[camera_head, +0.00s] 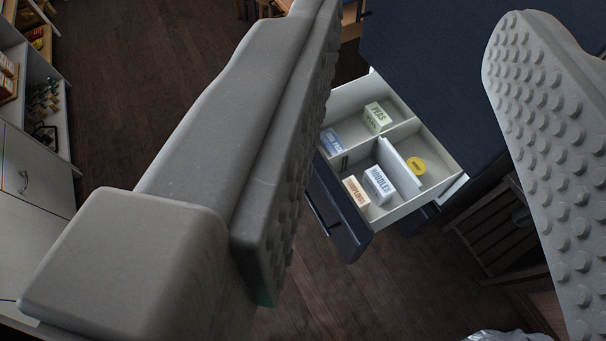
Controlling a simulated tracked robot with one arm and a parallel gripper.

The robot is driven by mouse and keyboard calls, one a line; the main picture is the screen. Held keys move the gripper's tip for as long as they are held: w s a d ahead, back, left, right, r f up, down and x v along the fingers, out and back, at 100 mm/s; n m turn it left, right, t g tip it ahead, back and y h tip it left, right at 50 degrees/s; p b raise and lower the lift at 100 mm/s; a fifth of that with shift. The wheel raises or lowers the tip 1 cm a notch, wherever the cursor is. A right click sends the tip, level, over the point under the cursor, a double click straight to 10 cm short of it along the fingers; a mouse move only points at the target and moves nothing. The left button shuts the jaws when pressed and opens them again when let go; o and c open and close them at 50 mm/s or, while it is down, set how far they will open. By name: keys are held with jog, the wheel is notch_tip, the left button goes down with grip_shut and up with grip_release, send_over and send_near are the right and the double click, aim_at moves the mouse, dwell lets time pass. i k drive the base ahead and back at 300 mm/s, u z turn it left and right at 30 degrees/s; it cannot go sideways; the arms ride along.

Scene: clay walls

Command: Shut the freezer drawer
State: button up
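The freezer drawer (347,216) is pulled out from the dark blue freezer (425,60). It has a dark front with a bar handle (321,211) and a white, divided inside. Inside are a peas box (377,117), a noodles box (378,186), a dumplings box (356,191), a blue pack (333,141) and a yellow round lid (416,166). My gripper (405,130) is open, its two grey studded fingers wide apart and large in the view. The drawer shows between them, farther away. Nothing is held. The left finger hides part of the drawer's left side.
A dark slatted wooden piece (500,225) stands right of the drawer. Shelves (42,100) and a pale cabinet (30,180) line the left edge. Wooden floor (340,290) in front of the drawer is clear. A crinkled silvery thing (508,336) shows at the bottom edge.

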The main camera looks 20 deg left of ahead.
aim_at(341, 218)
jog(key=z, duration=0.25)
jog(key=i, duration=0.15)
jog(key=u, duration=1.15)
jog(key=k, duration=1.2)
jog(key=z, duration=0.85)
jog(key=i, duration=1)
jog(key=u, duration=0.1)
